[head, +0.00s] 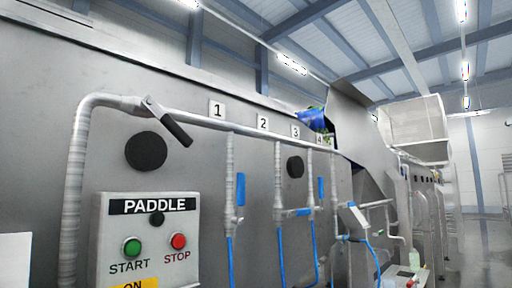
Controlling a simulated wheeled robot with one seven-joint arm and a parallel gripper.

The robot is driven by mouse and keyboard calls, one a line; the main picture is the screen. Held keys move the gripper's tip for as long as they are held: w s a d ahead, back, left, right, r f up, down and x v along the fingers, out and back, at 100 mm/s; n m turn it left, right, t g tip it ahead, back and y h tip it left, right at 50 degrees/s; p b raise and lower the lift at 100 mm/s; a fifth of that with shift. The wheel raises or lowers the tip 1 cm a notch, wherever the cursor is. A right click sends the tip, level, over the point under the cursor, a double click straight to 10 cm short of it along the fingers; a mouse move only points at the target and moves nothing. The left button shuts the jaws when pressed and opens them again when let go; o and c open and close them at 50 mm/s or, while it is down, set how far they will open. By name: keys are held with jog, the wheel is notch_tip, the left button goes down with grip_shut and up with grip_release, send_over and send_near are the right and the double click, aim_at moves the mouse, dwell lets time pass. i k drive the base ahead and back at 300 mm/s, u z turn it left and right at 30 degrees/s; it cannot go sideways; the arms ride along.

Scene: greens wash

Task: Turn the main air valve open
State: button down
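A valve lever with a black grip (176,130) sits on the thick grey pipe (76,190) near its upper left bend, above the PADDLE panel; it looks like the main air valve, though no label on it shows. The lever slants down to the right, at an angle across the pipe's rightward run. My gripper is not in the head view.
The PADDLE panel (107,235) has a green START button (132,246) and a red STOP button (179,241). Thinner pipes with blue handles (240,189) and blue hoses (282,258) drop below number plates (217,110). Open floor (480,240) lies far right.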

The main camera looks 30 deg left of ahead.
aim_at(170, 123)
jog(key=z, duration=0.85)
jog(key=i, duration=0.3)
jog(key=u, duration=2.15)
